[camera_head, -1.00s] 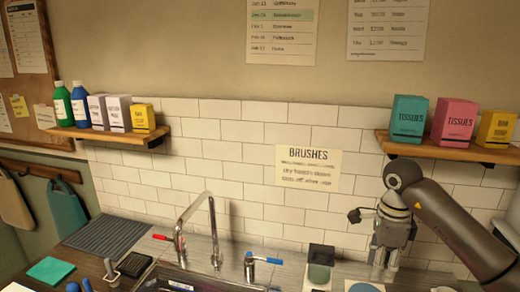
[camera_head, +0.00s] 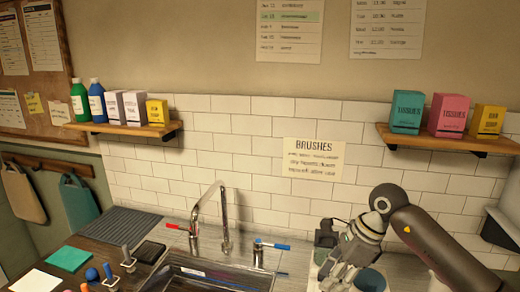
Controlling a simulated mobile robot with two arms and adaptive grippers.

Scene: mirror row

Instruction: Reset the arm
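My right arm comes in from the right, with its dark forearm bent down at the wrist. My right gripper (camera_head: 338,280) is grey and tilted down to the left, over the counter to the right of the sink. Its fingertips are near the bottom edge of the picture, and I cannot tell whether they are apart or closed. No object shows clearly between the fingers. My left arm and gripper are not in view.
A sink (camera_head: 215,277) with a tap (camera_head: 224,225) is left of my gripper. A dark green container (camera_head: 325,235) and a blue-green round item (camera_head: 371,280) are close to it. The right shelf (camera_head: 450,142) holds tissue boxes above my arm.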

